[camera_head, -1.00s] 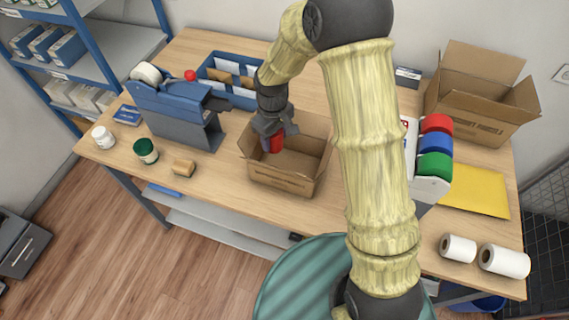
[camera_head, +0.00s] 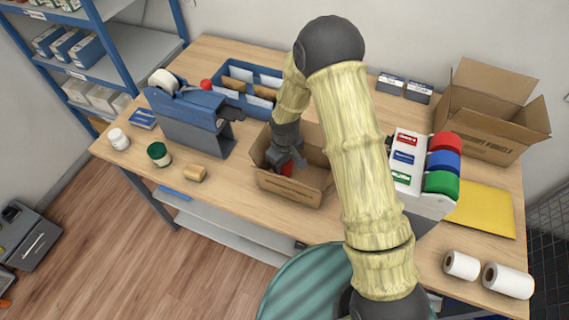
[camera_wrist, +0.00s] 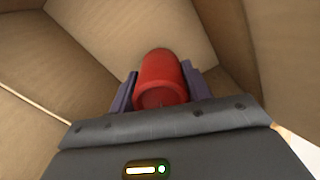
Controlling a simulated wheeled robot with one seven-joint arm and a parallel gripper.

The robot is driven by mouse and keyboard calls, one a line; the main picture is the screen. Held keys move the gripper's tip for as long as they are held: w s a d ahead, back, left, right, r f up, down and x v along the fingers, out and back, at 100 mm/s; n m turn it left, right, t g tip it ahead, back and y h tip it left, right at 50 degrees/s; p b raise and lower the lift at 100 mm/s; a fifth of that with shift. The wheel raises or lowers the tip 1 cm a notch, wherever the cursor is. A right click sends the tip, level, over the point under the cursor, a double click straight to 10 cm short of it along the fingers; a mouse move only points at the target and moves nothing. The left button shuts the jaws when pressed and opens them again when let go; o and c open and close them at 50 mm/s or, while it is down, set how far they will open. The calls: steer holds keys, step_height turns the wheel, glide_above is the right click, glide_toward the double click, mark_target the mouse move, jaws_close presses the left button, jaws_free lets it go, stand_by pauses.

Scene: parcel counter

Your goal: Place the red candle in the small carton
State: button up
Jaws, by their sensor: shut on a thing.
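The red candle (camera_wrist: 160,78) is between the two fingers of my gripper (camera_wrist: 158,88) in the wrist view, with carton walls and floor around it. In the head view only a small red part of the candle (camera_head: 287,169) shows below my gripper (camera_head: 286,163). My gripper is shut on the candle and is down inside the small open carton (camera_head: 290,190). The carton stands on the table with its flaps open. Whether the candle touches the carton floor I cannot tell.
A larger open carton (camera_head: 487,118) stands at the back right. A tape dispenser (camera_head: 190,120) and a blue divided tray (camera_head: 235,93) are left of the small carton. A rack of coloured rolls (camera_head: 425,175) is to the right. A wooden block (camera_head: 194,173) lies at the front left.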

steer(key=shift+f, duration=0.15)
steer(key=shift+f, duration=0.2)
steer(key=o, duration=1.1)
steer(key=shift+c, duration=0.2)
step_height(320, 180, up, 12)
steer(key=b, duration=0.3)
steer(key=shift+s+r, duration=0.1)
steer(key=shift+r, duration=0.05)
